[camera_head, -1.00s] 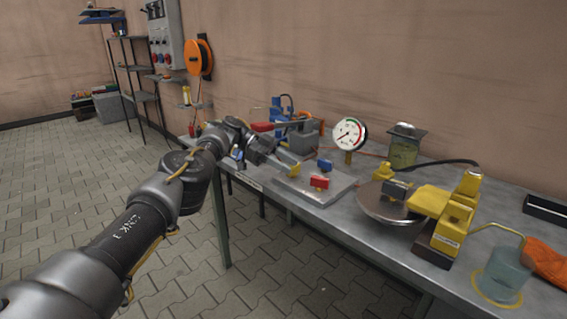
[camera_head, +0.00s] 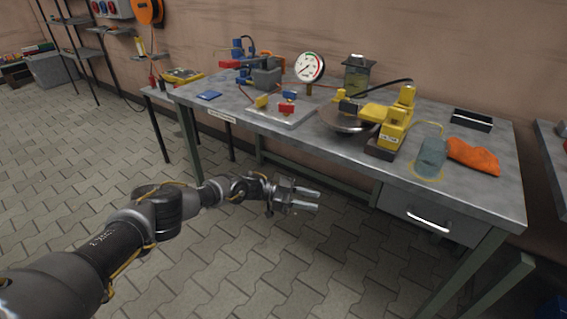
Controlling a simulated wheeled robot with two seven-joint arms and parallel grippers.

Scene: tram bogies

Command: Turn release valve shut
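A grey valve plate (camera_head: 272,117) lies on the workbench, left of its middle. It carries a yellow handle (camera_head: 262,101), a blue handle (camera_head: 290,95) and a red handle (camera_head: 286,108). I cannot tell which of them is the release valve, or its setting. A round pressure gauge (camera_head: 310,67) stands behind the plate. My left gripper (camera_head: 317,202) is open and empty, in front of the bench and lower in the picture than the plate, apart from everything. My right gripper is not in view.
The workbench (camera_head: 225,94) has a yellow clamp-like device (camera_head: 393,128), a round metal disc (camera_head: 345,122), a glass jar (camera_head: 431,157) and an orange cloth (camera_head: 473,156). A drawer (camera_head: 428,218) hangs under its front edge. The paved floor (camera_head: 90,190) in front is clear.

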